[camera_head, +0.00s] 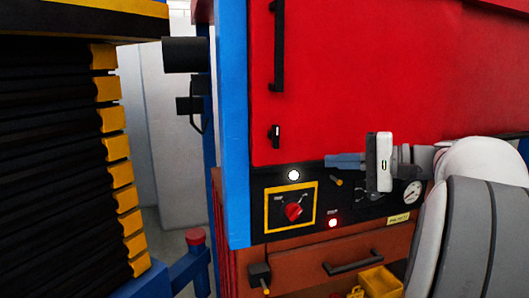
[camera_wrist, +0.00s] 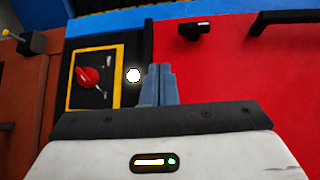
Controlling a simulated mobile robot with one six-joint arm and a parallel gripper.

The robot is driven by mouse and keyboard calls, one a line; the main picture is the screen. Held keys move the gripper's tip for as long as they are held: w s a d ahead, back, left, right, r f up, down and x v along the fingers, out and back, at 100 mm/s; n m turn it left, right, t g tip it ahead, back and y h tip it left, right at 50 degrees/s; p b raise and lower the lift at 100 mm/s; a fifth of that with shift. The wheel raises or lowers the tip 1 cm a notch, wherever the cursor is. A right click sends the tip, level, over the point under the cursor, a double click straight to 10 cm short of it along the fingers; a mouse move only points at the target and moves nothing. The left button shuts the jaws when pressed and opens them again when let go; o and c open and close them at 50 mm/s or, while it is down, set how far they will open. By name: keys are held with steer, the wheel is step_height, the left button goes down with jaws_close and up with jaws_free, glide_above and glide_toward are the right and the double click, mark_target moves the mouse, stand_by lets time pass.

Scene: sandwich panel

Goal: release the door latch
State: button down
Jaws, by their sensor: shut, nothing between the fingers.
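The red door (camera_head: 360,75) has a small black latch (camera_head: 275,136) low near its left edge. The latch also shows at the top of the wrist view (camera_wrist: 197,29), apart from my fingers. My gripper (camera_head: 328,160) is shut and empty, its blue-grey fingers pointing left in the head view. The fingertips are right of and slightly below the latch, near the door's lower edge. In the wrist view the fingertips (camera_wrist: 160,68) lie between the white lamp and the red door. Whether they touch any surface cannot be told.
A long black handle (camera_head: 279,45) is above the latch. Below the door is a control panel with a white lamp (camera_head: 293,175), a red rotary switch (camera_head: 292,211), a red lamp (camera_head: 333,223) and a gauge (camera_head: 412,192). A blue post (camera_head: 233,120) borders the door's left.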

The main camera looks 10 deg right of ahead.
mark_target(275, 136)
steer(key=shift+t+y, duration=0.5)
steer(key=shift+t, duration=0.1)
steer(key=d, duration=0.1)
steer(key=d+r, duration=0.2)
steer(key=d, duration=0.1)
steer(key=shift+s+r, duration=0.1)
steer(key=shift+r, duration=0.15)
steer(key=shift+a, duration=0.1)
steer(key=p+x, duration=0.2)
steer(key=x, duration=0.8)
steer(key=shift+r, duration=0.15)
steer(key=a+p, duration=0.1)
steer(key=a, duration=0.2)
steer(key=shift+s+a, duration=0.15)
steer(key=shift+a+f, duration=0.2)
steer(key=shift+a, duration=0.1)
steer(key=shift+d, duration=0.1)
